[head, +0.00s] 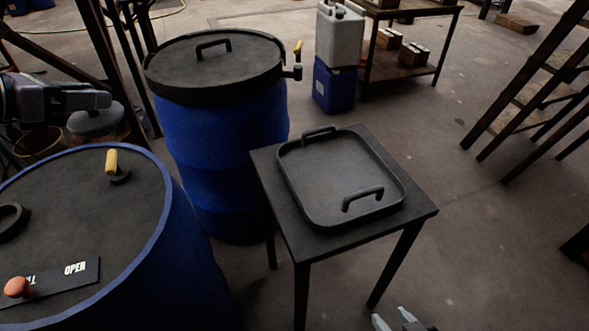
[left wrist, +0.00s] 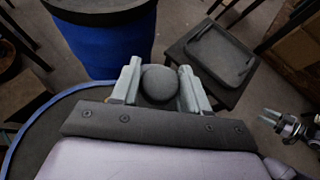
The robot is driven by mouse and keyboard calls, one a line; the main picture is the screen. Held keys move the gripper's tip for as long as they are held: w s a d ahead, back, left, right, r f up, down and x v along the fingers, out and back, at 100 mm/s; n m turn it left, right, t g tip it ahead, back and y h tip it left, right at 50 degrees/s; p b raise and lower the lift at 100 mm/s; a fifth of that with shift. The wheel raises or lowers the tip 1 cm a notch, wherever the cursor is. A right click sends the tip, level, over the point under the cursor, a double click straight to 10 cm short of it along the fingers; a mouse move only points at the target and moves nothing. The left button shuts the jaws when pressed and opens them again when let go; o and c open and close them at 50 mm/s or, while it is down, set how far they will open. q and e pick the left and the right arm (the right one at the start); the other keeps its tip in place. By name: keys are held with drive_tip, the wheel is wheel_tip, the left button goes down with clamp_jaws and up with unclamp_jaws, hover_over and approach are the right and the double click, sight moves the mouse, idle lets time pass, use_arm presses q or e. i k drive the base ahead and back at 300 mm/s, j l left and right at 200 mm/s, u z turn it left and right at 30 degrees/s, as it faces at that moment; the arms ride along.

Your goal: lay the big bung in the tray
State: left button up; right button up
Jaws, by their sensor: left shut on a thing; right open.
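My left gripper (head: 98,101) is at the left of the head view, above the far edge of the near blue vat. It is shut on the big bung (head: 95,123), a grey rounded piece hanging just below the fingers. In the left wrist view the bung (left wrist: 158,82) shows as a dark grey round top between the two fingertips. The tray (head: 330,212) is dark, square with rounded corners and two handles, and looks empty. It lies on a small dark table, apart from the bung. My right gripper (head: 400,322) is open and empty at the bottom edge.
The near vat (head: 85,225) has a yellow-handled piece, a black ring and a plate lettered "OPEN" with an orange knob. A lidded blue vat (head: 215,125) stands between left gripper and table (head: 412,217). Jerrycans (head: 335,85) and a shelf are behind.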

sight(337, 175)
drive_tip(key=i+l+z, duration=0.1)
drive_tip(key=l, duration=0.3)
drive_tip(key=i+l+z, duration=0.1)
drive_tip(key=l, duration=0.25)
drive_tip(key=i+l+z, duration=0.1)
drive_tip(key=l, duration=0.25)
drive_tip(key=i+l+z, duration=0.1)
drive_tip(key=i+l, duration=0.15)
drive_tip(key=l, duration=0.1)
